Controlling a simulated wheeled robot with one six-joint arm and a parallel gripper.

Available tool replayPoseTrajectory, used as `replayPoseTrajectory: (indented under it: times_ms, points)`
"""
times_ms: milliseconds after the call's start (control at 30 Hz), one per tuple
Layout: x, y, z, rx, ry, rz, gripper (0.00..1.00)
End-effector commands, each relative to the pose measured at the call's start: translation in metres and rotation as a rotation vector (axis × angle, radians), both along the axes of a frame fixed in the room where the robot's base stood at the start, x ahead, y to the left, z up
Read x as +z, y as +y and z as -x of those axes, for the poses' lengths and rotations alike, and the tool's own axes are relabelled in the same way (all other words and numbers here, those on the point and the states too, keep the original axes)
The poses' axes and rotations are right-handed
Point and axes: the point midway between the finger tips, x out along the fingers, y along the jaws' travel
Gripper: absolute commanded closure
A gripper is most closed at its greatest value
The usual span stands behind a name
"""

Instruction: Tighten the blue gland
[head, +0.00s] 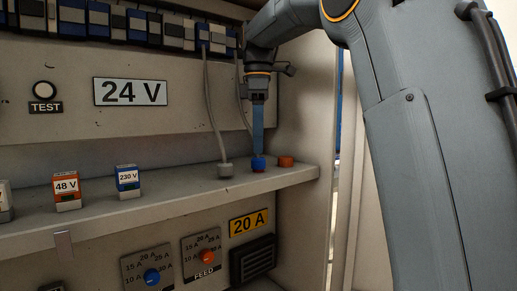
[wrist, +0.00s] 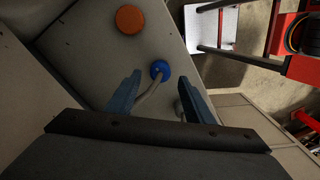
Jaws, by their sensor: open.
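I cannot tell whether a finger touches the gland.
An orange gland (head: 286,161) stands just right of the blue one, and a grey gland (head: 225,170) with a cable stands left. Blocks marked 48 V (head: 66,193) and 230 V (head: 127,181) stand further left. The cabinet side wall (head: 305,115) is close on the right.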

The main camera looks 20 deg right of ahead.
Motion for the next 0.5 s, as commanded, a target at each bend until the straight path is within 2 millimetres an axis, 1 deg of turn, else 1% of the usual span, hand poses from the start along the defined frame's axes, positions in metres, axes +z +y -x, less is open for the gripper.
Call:
replayPoseTrajectory:
  times_ms: [100,233,333,500]
  points:
    - [-0.014,-0.001,0.001,-0.002,0.002,0.000,0.52]
    - [-0.026,-0.002,0.001,-0.003,0.000,0.000,0.52]
    - [-0.030,-0.002,0.001,-0.004,0.000,0.000,0.52]
    - [-0.032,-0.002,0.000,-0.005,-0.001,0.000,0.52]
